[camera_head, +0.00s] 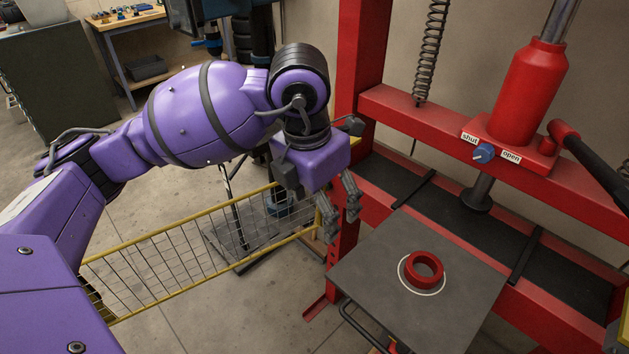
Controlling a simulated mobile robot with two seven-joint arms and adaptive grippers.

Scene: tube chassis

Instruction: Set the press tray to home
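The press tray (376,262) is a flat dark grey plate. It sticks out from the front of the red press at the lower right. A red ring (424,268) lies on it, on a white circle outline. A dark bar handle (350,322) shows under the tray's near-left edge. My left gripper (340,213) hangs above and left of the tray, apart from it, near the press's left post. Its fingers are spread with nothing visible between them. My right gripper is not in view.
The red press frame (362,95) has a red cylinder (525,90) with a plunger (478,195) behind the tray. A blue knob (484,153) sits between "shut" and "open" labels. A yellow-railed wire fence (190,255) stands left.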

